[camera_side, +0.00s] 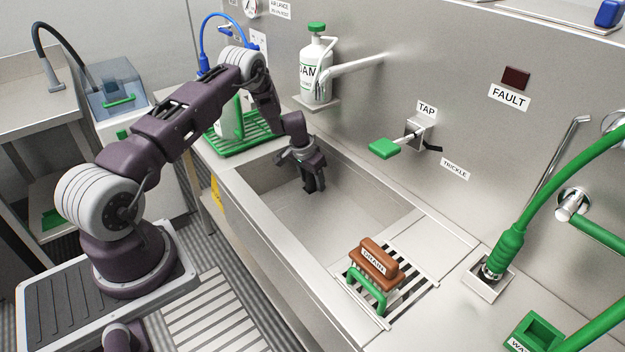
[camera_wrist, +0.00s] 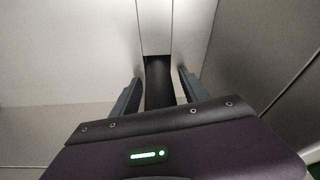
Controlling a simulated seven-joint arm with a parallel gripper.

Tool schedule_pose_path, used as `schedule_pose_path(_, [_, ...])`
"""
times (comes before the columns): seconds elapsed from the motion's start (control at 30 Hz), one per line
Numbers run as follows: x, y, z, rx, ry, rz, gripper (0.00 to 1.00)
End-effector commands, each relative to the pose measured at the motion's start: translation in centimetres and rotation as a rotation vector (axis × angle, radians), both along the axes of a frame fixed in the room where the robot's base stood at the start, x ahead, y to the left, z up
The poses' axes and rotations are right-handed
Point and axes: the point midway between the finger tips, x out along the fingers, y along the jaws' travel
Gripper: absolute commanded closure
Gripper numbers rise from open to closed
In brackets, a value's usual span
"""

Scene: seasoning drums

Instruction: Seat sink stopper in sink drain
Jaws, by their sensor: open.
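My gripper (camera_side: 312,186) points down inside the left part of the steel sink (camera_side: 345,222), near its back wall. In the wrist view my gripper's two fingers (camera_wrist: 158,88) stand apart, and a dark upright shape (camera_wrist: 159,82) shows between them. I cannot tell whether this shape is the stopper, or whether the fingers touch it. No drain opening can be made out; the arm and sink walls hide part of the sink floor.
A brown block labelled DRAIN (camera_side: 374,262) and a green handle (camera_side: 366,293) sit on the slatted rack right of the sink. A white bottle (camera_side: 316,78) stands on a wall shelf behind. The green tap lever (camera_side: 384,149) juts out. The sink's middle looks clear.

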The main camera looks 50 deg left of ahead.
Motion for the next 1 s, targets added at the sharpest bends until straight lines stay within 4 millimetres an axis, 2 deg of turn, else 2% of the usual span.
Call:
schedule_pose_path(0.13, [0.0,0.0,0.4,0.000,-0.001,0.000,0.47])
schedule_pose_path(0.23, [-0.3,0.0,1.9,0.001,-0.002,0.001,0.47])
schedule_pose_path(0.5, [-2.1,-0.4,8.2,0.000,-0.002,0.000,0.47])
schedule_pose_path(0.63, [-2.7,-0.5,10.4,0.002,-0.003,-0.001,0.47])
schedule_pose_path(0.8, [-3.1,-0.6,11.7,0.000,0.000,0.000,0.47])
schedule_pose_path(1.0, [-3.2,-0.6,11.9,0.000,0.000,0.000,0.47])
